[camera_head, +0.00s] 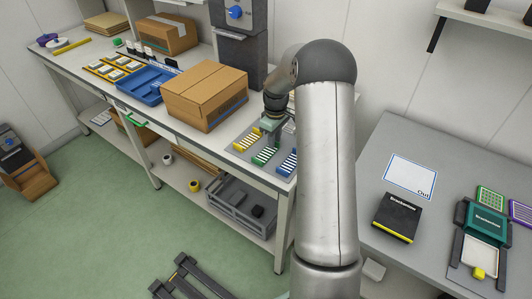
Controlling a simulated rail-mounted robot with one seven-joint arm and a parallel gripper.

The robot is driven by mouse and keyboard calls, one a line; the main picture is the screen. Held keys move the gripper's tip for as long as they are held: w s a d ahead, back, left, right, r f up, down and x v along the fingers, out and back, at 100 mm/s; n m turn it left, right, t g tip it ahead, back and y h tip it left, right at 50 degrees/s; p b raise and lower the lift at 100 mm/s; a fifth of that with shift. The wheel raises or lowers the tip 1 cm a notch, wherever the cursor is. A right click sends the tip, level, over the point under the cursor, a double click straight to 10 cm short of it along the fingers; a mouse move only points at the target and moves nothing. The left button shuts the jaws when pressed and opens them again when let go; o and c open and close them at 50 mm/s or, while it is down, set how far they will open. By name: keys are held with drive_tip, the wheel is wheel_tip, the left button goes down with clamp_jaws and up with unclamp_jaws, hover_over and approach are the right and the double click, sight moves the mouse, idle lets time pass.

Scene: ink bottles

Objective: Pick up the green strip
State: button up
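The green strip (265,155) lies on a grey mat (250,156) near the front edge of the long white table. It has pale markings along it. A yellow strip (247,140) lies to its left and a blue strip (288,164) to its right. My gripper (275,138) points down just above the far end of the green strip. My arm covers part of the area to the right. The fingers are too small and dark to show whether they are apart, or whether they touch the strip.
A large cardboard box (204,94) stands close to the left of my gripper. A blue tray (147,85) and a dark machine (238,45) are farther off. A grey table (385,150) at right holds a black box (398,216) and a teal device (483,222).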

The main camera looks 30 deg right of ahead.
clamp_jaws()
